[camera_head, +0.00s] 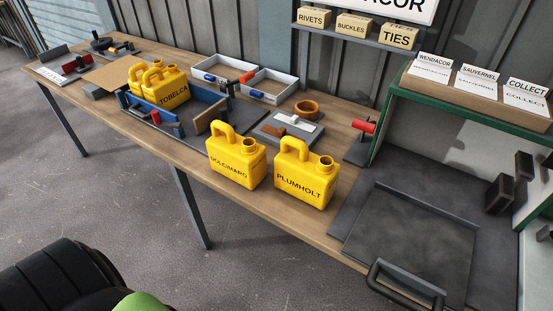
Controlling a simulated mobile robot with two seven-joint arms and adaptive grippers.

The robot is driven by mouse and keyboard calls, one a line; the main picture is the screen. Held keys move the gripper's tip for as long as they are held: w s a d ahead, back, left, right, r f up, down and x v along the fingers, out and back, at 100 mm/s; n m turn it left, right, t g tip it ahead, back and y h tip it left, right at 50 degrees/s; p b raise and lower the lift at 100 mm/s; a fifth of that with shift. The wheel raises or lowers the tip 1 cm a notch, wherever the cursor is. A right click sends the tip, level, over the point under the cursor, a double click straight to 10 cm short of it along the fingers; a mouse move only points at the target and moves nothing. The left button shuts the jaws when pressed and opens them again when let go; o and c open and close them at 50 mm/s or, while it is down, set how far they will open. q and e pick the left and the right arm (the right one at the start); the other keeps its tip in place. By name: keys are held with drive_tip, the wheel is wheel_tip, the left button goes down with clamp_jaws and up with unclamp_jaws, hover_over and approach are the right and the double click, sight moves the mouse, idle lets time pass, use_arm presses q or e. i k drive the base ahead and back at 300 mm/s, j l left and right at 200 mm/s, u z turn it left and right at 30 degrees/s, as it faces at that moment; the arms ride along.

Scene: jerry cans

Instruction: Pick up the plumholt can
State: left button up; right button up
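The plumholt can (303,184) is a yellow jerry can with a top handle and an open-looking spout, its black name facing me. It stands upright on the wooden bench (120,126) near the front edge. A matching yellow can (236,163), its label reading roughly "DOLCIMARO", stands just to its left with a small gap. Neither of my grippers is in view, and nothing holds the plumholt can.
A dark grey tray (412,240) with a black handle lies right of the plumholt can. Behind the cans are a grey board (282,138) with tools, a brown ring (306,109), a red-handled clamp (362,128) and white bins (270,87). A green-edged shelf (470,110) rises at the right.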

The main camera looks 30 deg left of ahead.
sight(309, 177)
drive_tip(key=u, duration=0.75)
